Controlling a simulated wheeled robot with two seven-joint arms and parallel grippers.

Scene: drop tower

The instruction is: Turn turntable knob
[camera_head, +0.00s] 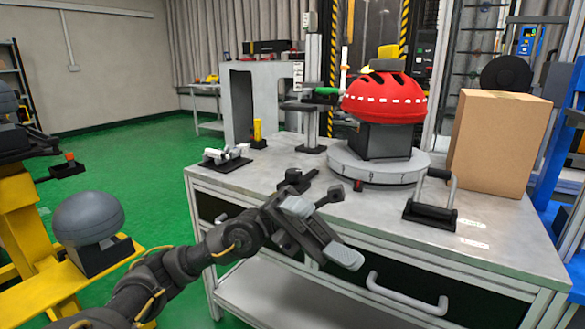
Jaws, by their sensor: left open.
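The turntable (340,165) is a light grey disc with tick marks on its rim, standing on the grey workbench. A small red knob (358,185) sits low at its front left edge. A red helmet (384,100) rests on a black block (385,141) on top of the disc. My left gripper (338,224) is open in front of the bench's front edge, left of and nearer than the turntable and knob. It looks empty and apart from the knob. My right gripper is not in view.
A cardboard box (497,142) stands right of the turntable. A black-based part with a metal handle (432,212) lies on the bench (500,235) front right. A clamp-like fixture (226,157) is at the left. A drawer handle (405,297) sticks out below.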

